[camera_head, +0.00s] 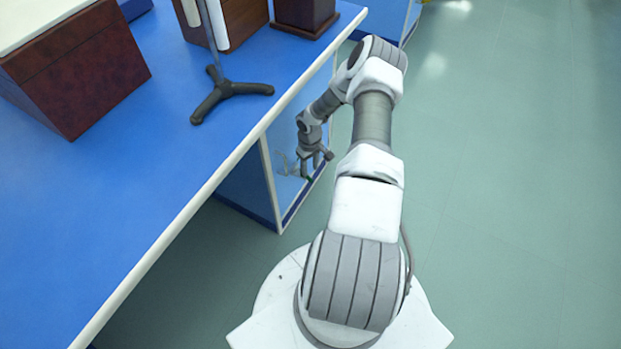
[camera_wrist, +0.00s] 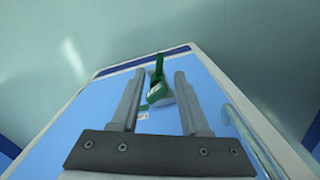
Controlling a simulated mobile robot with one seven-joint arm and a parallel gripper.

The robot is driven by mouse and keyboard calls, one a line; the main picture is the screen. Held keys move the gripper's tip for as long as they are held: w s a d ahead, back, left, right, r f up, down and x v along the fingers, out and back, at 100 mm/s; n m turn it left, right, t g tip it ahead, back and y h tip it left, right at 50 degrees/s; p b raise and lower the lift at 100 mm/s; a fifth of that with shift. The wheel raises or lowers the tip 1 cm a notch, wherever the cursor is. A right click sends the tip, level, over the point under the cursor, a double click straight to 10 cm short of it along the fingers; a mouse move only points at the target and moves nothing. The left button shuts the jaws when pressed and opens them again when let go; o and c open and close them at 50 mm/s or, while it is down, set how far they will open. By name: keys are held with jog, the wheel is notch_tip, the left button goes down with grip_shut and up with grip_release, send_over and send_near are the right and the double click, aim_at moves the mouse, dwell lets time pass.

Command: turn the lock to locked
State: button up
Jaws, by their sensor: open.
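The lock (camera_wrist: 158,92) is a green piece with a narrow upright part, on the light blue cabinet front (camera_wrist: 98,102). It shows in the wrist view between the two fingers of my gripper (camera_wrist: 158,76). The fingers are apart, one on each side of the lock, with a gap to it on both sides. I cannot tell how far the lock lies beyond the fingertips, or whether it is turned to locked. In the head view my gripper (camera_head: 312,163) is low beside the cabinet front, below the bench top, and mostly hides the lock.
The blue bench top (camera_head: 150,190) with its white edge lies left of my arm. A dark tripod stand (camera_head: 230,93) and red-brown boxes (camera_head: 85,80) stand on it. A pale bar (camera_wrist: 245,135) runs along the cabinet's right side. The green floor (camera_head: 510,200) on the right is clear.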

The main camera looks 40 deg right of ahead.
aim_at(310, 179)
notch_tip(310, 179, down, 6)
jog(key=shift+r+b, duration=0.25)
jog(key=shift+b, duration=0.4)
grip_shut()
